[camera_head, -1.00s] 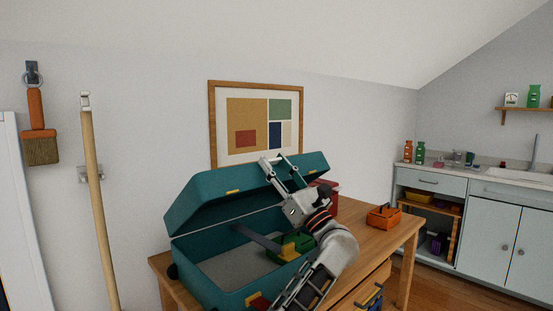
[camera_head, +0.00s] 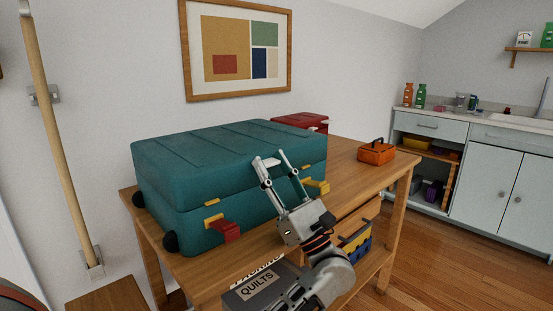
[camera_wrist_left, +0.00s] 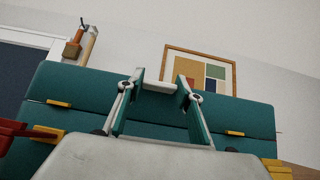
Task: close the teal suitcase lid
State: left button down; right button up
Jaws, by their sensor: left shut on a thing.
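The teal suitcase (camera_head: 205,230) stands on the wooden desk. Its lid (camera_head: 215,150) lies flat over the base, with only a thin seam and no clear gap along the front. My left gripper (camera_head: 269,158) is at the front edge of the lid, shut on a pale handle. In the left wrist view the handle (camera_wrist_left: 158,86) shows as a whitish bar between the fingertips, with the teal lid (camera_wrist_left: 80,85) behind. A red latch (camera_head: 225,230) and a yellow latch (camera_head: 318,187) stick out from the front. The suitcase's inside is hidden. My right gripper is not in view.
The desk (camera_head: 345,172) is clear to the right of the suitcase, up to an orange toolbox (camera_head: 376,154). A red box (camera_head: 300,121) stands behind the suitcase. A dark box labelled quilts (camera_head: 258,285) sits below the desk front.

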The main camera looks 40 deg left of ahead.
pick_arm(q)
jog(key=shift+f+m+t, duration=0.4)
jog(key=shift+f+t, duration=0.1)
jog(key=shift+f, duration=0.9)
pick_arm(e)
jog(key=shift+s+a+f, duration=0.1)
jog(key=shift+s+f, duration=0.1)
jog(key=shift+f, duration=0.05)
pick_arm(q)
jog(key=shift+d, duration=0.1)
jog(key=c, duration=1.4)
grip_release()
jog(key=shift+w+f, duration=0.1)
jog(key=shift+o, duration=0.2)
jog(key=shift+w, duration=0.1)
send_near(274, 179)
jog(key=s+d+r, duration=0.1)
jog(key=s+d, duration=0.2)
jog(key=d, duration=0.1)
jog(key=shift+s+d+r, duration=0.1)
jog(key=shift+d+r, duration=0.15)
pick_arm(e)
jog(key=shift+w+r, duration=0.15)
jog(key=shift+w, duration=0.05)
